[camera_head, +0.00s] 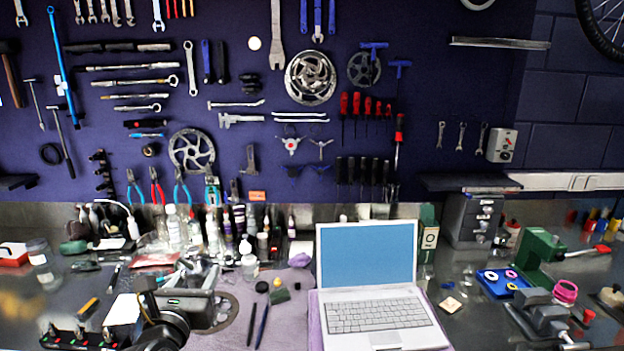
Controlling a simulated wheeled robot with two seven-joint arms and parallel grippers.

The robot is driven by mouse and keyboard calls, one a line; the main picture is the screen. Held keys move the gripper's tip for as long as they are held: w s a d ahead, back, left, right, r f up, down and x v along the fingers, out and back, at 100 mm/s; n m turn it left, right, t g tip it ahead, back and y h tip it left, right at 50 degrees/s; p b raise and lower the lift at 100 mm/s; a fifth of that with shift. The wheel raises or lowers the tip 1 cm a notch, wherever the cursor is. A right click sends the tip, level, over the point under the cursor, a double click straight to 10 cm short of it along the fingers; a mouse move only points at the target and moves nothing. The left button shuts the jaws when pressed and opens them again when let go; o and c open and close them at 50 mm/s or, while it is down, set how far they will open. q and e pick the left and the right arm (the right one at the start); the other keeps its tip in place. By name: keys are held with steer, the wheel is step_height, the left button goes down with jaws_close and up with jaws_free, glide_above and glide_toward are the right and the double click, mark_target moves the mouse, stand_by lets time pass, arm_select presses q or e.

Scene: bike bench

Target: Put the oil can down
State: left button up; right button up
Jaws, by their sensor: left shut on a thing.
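My left gripper (198,279) is low in the head view, left of centre, over the near part of the bench. Its dark wrist and grey body hide much of what is between the fingers. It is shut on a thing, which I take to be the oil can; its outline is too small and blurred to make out. I cannot tell whether it touches the bench. My right gripper is not in view.
An open laptop (372,315) stands right of the gripper. Several bottles (174,228) crowd the back. A green vise-like tool (540,250) stands at right.

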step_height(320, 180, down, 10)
steer(key=b, duration=0.9)
